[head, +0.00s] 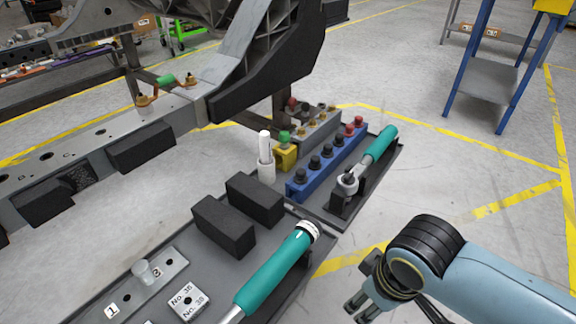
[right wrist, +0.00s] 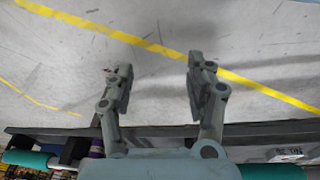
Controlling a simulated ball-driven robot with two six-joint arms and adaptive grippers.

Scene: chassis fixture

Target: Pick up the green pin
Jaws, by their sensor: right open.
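A small green-topped pin (head: 285,137) stands upright at a yellow block (head: 286,157), beside a white cylinder (head: 265,150) and behind the blue block. Another green piece (head: 165,81) lies on the chassis rail near brass-coloured fittings. My right gripper (head: 358,308) is low at the front right, beyond the tray's right edge and well apart from both green pieces. In the right wrist view its two fingers (right wrist: 160,78) are spread, with only bare floor between them. The green-topped pin is not visible in the wrist view. My left gripper is not in view.
A blue block (head: 325,162) holds several dark and red knobs. A teal-handled tool (head: 375,152) lies on the rear tray; another teal handle (head: 275,270) lies on the front tray near black blocks (head: 224,226). The chassis rail (head: 95,148) fills the left.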

